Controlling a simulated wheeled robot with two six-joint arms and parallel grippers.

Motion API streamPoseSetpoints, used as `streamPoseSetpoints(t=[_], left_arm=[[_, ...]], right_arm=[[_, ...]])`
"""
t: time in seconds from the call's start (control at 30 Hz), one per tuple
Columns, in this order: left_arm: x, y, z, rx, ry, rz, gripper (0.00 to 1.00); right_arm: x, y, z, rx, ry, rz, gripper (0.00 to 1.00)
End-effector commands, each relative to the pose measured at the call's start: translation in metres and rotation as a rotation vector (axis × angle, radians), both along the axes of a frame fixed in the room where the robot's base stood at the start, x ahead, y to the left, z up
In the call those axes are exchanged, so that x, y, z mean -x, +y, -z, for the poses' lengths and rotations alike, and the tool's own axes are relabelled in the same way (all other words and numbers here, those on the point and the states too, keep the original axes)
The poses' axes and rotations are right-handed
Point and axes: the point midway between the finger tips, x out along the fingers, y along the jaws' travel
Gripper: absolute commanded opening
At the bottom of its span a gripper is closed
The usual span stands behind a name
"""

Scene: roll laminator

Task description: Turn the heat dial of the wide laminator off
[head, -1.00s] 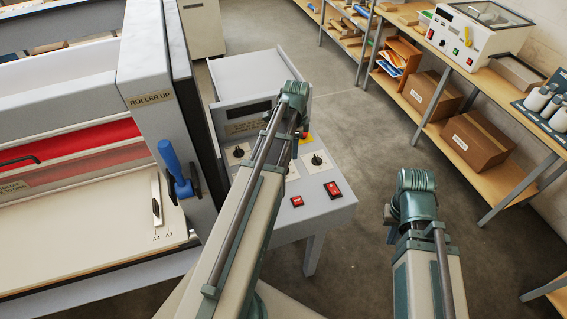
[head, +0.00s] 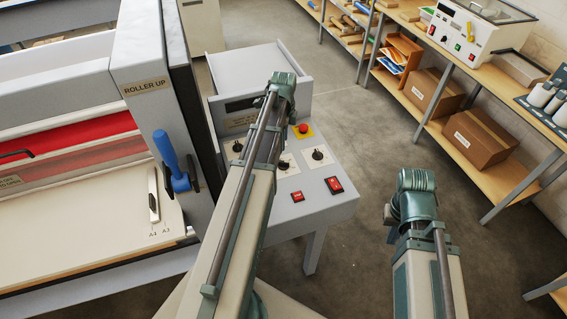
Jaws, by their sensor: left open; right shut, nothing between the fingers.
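The wide laminator's grey control panel (head: 260,180) stands in the middle of the head view. Three black dials show on pale plates: a left dial (head: 238,146), a middle dial (head: 284,165) and a right dial (head: 318,154). Their labels are too small to read, so I cannot tell which sets the heat. My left gripper (head: 281,86) is open, over the back of the panel near the display; its fingers are mostly hidden by its wrist. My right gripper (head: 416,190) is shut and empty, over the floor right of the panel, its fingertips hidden.
A red stop button (head: 303,128) on yellow and two red switches (head: 297,196) (head: 334,185) sit on the panel. The laminator's blue-handled lever (head: 170,155) stands left of it. Shelving with boxes (head: 434,98) and a small laminator (head: 466,35) lines the right. Floor between is clear.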

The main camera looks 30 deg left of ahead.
Motion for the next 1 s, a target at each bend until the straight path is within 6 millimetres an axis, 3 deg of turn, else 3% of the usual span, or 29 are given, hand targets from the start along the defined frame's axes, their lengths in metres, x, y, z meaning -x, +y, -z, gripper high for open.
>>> streamPoseSetpoints(t=[0.03, 0.6, 0.8, 1.0], left_arm=[[0.000, 0.000, 0.014, 0.000, 0.000, 0.000, 0.46], [0.000, 0.000, 0.092, 0.000, 0.000, 0.000, 0.46], [0.000, 0.000, 0.106, 0.000, 0.000, 0.000, 0.46], [0.000, 0.000, 0.106, 0.000, 0.000, 0.000, 0.46]], right_arm=[[0.000, 0.000, 0.014, 0.000, 0.000, 0.001, 0.00], [0.000, 0.000, 0.092, 0.001, -0.002, -0.006, 0.00], [-0.001, 0.000, 0.106, 0.002, -0.002, -0.011, 0.00], [0.000, 0.000, 0.106, 0.002, -0.002, -0.012, 0.00]])
